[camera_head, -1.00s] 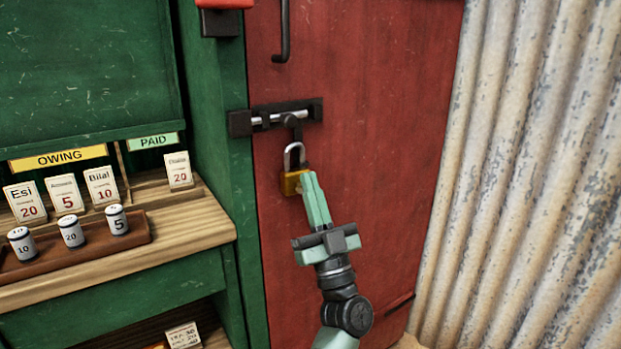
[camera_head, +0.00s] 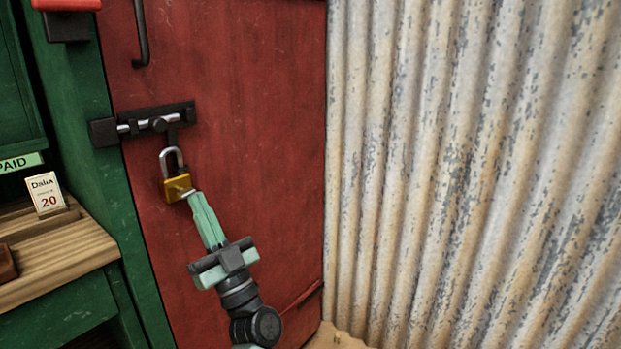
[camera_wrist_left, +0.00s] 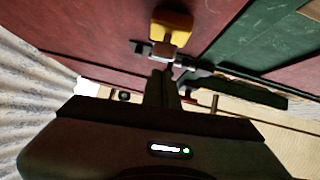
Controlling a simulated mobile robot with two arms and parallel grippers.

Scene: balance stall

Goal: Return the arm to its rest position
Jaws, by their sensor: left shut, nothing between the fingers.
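My left gripper (camera_head: 194,197) is shut and empty, its fingertips just below and to the right of a brass padlock (camera_head: 177,187) in the head view. The padlock hangs by its shackle under a dark sliding bolt (camera_head: 158,122) on the red door (camera_head: 260,150). What looks like a key sticks out of the padlock toward my fingertips; I cannot tell whether they touch. In the left wrist view the yellow padlock (camera_wrist_left: 172,27) is beyond the shut fingers (camera_wrist_left: 160,85). My right gripper is not in view.
A corrugated metal wall (camera_head: 440,180) stands to the right of the door. At left are a green frame (camera_head: 80,110) and a wooden counter (camera_head: 50,255) with a card reading 20 (camera_head: 46,192). A dark door handle (camera_head: 141,35) is above the bolt.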

